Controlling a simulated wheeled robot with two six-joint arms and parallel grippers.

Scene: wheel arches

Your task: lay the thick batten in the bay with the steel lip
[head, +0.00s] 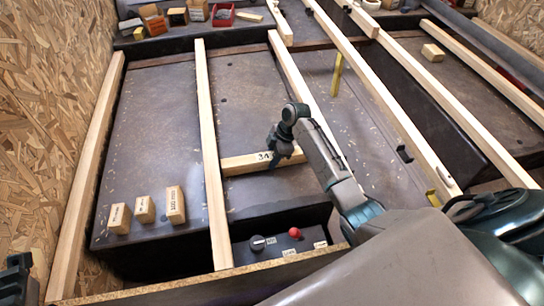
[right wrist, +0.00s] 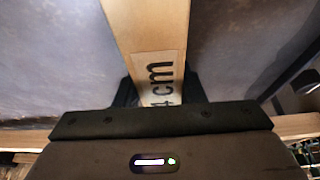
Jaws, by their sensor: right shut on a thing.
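A short pale batten (head: 240,164) lies crosswise in the bay between two long timber ribs, a little above or on the dark floor; I cannot tell which. Its label reads "34" in the head view and "4 cm" in the right wrist view (right wrist: 160,75). My right gripper (head: 279,153) is shut on this batten near its right end. The batten's left end is close to or touching the left rib (head: 209,130); its right end is near the right rib (head: 290,65). A dark part at the lower left edge is probably my left gripper (head: 18,278), cut off. I cannot make out a steel lip.
Three small labelled blocks (head: 145,209) stand at the left. Small boxes and a red tray (head: 223,16) line the back.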

